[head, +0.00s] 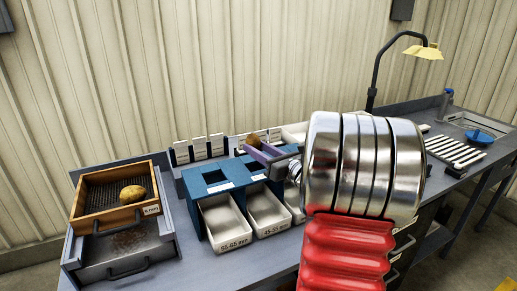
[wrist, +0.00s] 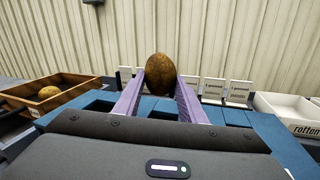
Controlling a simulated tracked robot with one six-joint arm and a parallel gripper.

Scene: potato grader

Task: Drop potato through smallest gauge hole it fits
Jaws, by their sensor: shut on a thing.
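My gripper (wrist: 160,88) is shut on a brown potato (wrist: 160,72) between its two purple fingers. In the head view the held potato (head: 253,140) shows small at the fingertips, above the back of the blue gauge stand (head: 197,175). One square hole (head: 213,177) shows at the stand's left; the rest of its top is partly hidden by my gripper and arm. White bins stand below it, labelled 55-65 mm (head: 226,222) and 45-55 mm (head: 268,209). A third bin is mostly hidden behind my arm.
A wooden sieve tray (head: 108,215) at left holds another potato (head: 133,194). White cards (head: 199,149) line the bench's back. A white tray marked "rotten" (wrist: 290,110) is at right in the wrist view. A lamp (head: 422,51) stands farther right.

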